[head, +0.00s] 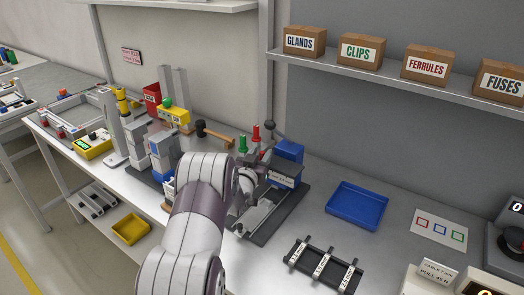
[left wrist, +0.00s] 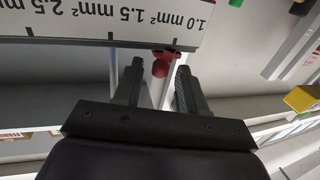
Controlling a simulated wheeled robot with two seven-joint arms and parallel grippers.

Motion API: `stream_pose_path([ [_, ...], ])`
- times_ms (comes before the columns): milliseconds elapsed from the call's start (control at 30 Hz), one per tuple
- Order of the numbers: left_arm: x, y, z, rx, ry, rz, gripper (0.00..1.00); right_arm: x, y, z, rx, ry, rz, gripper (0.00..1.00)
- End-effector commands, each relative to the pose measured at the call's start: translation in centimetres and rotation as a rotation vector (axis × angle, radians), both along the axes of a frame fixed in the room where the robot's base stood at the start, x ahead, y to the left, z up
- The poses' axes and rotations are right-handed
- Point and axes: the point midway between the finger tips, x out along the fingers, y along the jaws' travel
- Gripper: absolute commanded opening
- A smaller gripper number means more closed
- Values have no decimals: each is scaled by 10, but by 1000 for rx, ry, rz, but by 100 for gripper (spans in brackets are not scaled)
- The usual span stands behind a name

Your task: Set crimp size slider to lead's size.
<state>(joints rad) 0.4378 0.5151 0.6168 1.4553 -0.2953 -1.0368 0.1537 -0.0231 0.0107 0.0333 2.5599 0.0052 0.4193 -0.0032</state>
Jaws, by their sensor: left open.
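The crimp press (head: 262,205) stands mid-bench with a blue block (head: 289,152) at its back. My left gripper (head: 247,180) is at its left side, partly hidden by my own arm. In the left wrist view, a white size scale (left wrist: 100,18) appears upside down with 1.0, 1.5 and 2.5 mm² markings. The red slider knob (left wrist: 161,66) is below the scale's edge, near the 1.0 end. My open left gripper (left wrist: 160,82) has its fingertips either side of the knob; contact is unclear. Which lead is meant cannot be told. My right gripper is not in view.
A black rack (head: 323,264) with three white-labelled strips lies in front. A blue tray (head: 357,205) and a card with coloured squares (head: 438,230) lie to the right. Red and green posts and a hammer-like tool (head: 214,133) stand close behind my left arm.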

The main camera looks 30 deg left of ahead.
Motion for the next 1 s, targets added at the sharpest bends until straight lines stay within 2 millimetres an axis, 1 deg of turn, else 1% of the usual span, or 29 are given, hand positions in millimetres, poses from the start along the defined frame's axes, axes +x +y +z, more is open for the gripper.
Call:
stream_pose_path([
  [100,11,2,1,0,0,-1,41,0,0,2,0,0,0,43],
  [200,16,2,0,-1,0,0,41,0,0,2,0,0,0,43],
  [433,16,3,0,0,1,0,41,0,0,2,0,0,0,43],
  [467,16,3,0,0,1,0,34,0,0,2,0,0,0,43],
  [500,16,3,0,0,1,0,21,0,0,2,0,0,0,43],
  [567,16,3,0,0,1,0,2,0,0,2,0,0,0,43],
  [600,16,3,0,0,1,0,0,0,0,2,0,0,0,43],
  [733,16,2,0,0,1,-1,0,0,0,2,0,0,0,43],
  [800,16,-4,-2,0,1,-3,0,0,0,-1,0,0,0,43],
  [867,15,-16,-3,-1,0,-5,0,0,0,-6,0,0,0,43],
  [1000,12,-52,-4,0,0,-7,0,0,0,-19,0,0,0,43],
])
